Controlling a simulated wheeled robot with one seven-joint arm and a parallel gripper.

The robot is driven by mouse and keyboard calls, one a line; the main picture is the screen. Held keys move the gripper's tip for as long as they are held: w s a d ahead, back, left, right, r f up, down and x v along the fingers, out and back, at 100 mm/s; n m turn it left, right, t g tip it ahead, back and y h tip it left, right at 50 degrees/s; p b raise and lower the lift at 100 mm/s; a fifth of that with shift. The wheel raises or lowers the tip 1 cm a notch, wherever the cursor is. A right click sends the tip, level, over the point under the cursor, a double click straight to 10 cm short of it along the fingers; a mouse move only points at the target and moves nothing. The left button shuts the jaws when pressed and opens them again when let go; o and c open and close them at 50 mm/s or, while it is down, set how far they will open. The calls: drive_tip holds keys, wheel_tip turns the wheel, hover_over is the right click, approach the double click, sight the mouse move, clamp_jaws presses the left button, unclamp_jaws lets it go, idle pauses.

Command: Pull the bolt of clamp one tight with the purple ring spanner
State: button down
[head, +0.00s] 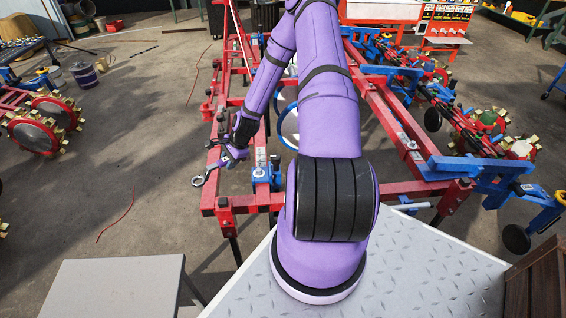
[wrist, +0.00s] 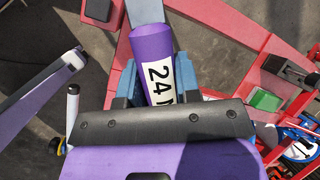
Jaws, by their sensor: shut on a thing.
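My gripper (head: 230,154) is shut on the purple ring spanner, whose grey ring end (head: 198,181) points down and left, above the near left corner of the red frame. In the wrist view, the purple handle (wrist: 152,45) with a white label reading "24" sits between two blue fingers. The ring end is out of that view. A red clamp block (head: 223,203) sits on the frame's near left corner; I cannot tell whether it is clamp one. The ring looks apart from it. No bolt is clear at this size.
The red frame (head: 380,110) carries blue brackets and planter wheels on the right. A blue clamp part (head: 262,175) stands right of the gripper. A grey table (head: 110,285) and a tread-plate platform (head: 430,275) are in front.

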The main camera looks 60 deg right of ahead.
drive_tip(key=s+d+f+m+h, duration=0.2)
drive_tip(key=s+d+m+h, duration=0.1)
drive_tip(key=s+d+m, duration=0.4)
drive_tip(key=s+d+f+m+h, duration=0.2)
drive_tip(key=s+d+m+h, duration=0.1)
drive_tip(key=s+d+m, duration=0.4)
drive_tip(key=shift+d+f, duration=0.2)
drive_tip(key=shift+f, duration=0.05)
drive_tip(key=shift+f, duration=4.6)
drive_tip(key=shift+a, duration=0.1)
